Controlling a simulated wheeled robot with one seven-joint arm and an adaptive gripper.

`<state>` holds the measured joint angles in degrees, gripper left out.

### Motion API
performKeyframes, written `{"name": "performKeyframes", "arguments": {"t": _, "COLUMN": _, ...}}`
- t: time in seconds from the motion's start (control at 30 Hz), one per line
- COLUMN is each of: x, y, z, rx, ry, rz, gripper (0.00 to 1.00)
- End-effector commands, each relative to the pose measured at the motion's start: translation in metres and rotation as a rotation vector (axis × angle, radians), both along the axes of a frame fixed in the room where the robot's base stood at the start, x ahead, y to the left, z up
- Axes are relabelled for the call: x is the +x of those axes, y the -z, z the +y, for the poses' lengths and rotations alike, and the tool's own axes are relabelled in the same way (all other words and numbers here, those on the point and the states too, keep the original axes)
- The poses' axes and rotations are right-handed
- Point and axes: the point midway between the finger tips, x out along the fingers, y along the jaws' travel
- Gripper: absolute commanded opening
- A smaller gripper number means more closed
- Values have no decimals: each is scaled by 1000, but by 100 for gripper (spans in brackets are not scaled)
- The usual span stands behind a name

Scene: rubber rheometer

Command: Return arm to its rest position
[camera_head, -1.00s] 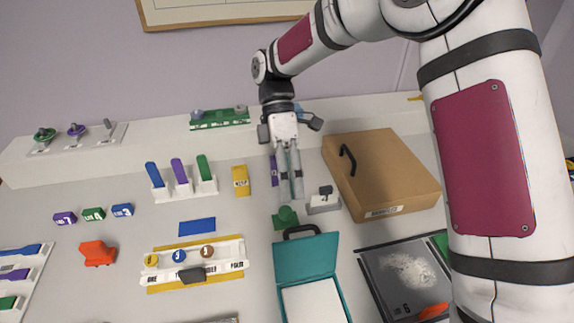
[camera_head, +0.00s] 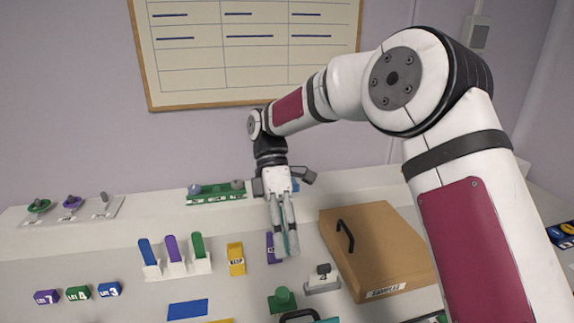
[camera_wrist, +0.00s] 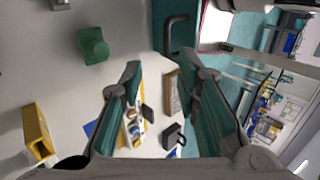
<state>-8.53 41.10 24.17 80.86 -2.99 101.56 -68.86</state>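My gripper (camera_head: 285,250) hangs from my arm with its fingers pointing down, above the bench near its back shelf. In the wrist view my gripper (camera_wrist: 168,80) has its two teal-padded fingers wide apart, with nothing held between them. In the head view the fingers overlap a purple block (camera_head: 271,248) behind them. My arm reaches in from the right, bent high at the elbow.
A tan case (camera_head: 385,245) with a black handle stands right of my gripper. A green knobbed block (camera_head: 282,300) and a grey block (camera_head: 322,284) are in front. A yellow holder (camera_head: 236,260) and upright coloured strips (camera_head: 172,250) stand left. A wall chart (camera_head: 250,50) hangs behind.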

Motion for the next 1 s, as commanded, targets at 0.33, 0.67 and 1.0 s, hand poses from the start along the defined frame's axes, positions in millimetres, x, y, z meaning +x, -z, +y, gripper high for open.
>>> {"name": "performKeyframes", "arguments": {"t": 0.33, "x": -27, "y": -55, "z": -45, "rx": -159, "ry": 273, "rz": -267, "gripper": 30}}
{"name": "performKeyframes", "arguments": {"t": 0.67, "x": -72, "y": -99, "z": -101, "rx": -281, "ry": 658, "rz": -541, "gripper": 30}}
{"name": "performKeyframes", "arguments": {"t": 1.0, "x": -133, "y": -119, "z": -156, "rx": -319, "ry": 1137, "rz": -777, "gripper": 30}}
